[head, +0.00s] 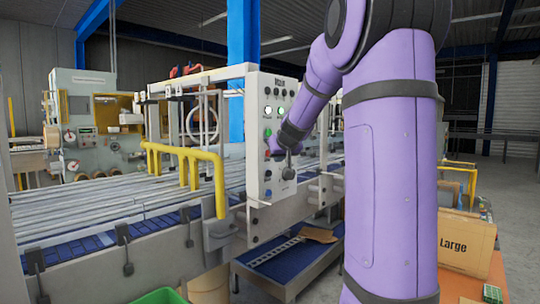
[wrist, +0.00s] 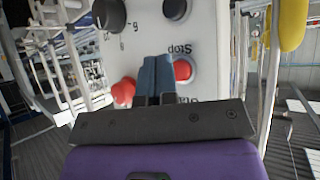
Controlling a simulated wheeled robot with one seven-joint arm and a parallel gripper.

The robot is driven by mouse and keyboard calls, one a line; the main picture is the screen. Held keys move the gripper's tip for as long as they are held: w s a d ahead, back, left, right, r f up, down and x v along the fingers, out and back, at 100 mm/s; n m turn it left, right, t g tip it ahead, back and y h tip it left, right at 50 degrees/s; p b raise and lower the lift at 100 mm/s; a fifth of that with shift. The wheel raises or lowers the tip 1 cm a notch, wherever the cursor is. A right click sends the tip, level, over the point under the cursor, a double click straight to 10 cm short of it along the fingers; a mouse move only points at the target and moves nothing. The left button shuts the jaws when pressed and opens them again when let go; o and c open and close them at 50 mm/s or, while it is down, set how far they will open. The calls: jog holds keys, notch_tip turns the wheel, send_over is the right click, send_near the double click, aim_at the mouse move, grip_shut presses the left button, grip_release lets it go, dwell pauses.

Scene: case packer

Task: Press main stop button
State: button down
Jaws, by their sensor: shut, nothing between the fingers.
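A white control panel (head: 262,180) stands at the end of the conveyor; its face fills the middle of the wrist view (wrist: 150,35). On it, a round red button (wrist: 183,70) in a pale ring sits beside upside-down lettering that reads "Stop". A second, larger red button (wrist: 123,91) sits to its left. My gripper (wrist: 156,60) is shut and empty, its blue-grey fingers pointing at the panel between the two red buttons, nearer the right one. I cannot tell whether the fingertips touch the panel. In the head view my arm hides part of the panel's right side.
Two dark knobs (wrist: 108,14) (wrist: 176,8) stick out of the panel near the fingertips. A yellow guard rail (head: 187,152) stands on the conveyor (head: 100,205) left of the panel. A cardboard box marked "Large" (head: 466,244) stands at the right.

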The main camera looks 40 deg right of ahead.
jog(key=shift+w, duration=0.1)
jog(key=shift+w, duration=0.3)
jog(key=shift+w+a, duration=0.1)
jog(key=shift+w, duration=0.4)
dwell(0.8)
jog(key=shift+s, duration=0.9)
jog(key=shift+s+d, duration=0.15)
jog(key=shift+s, duration=1.1)
jog(key=shift+s+d, duration=0.15)
jog(key=shift+s, duration=1.1)
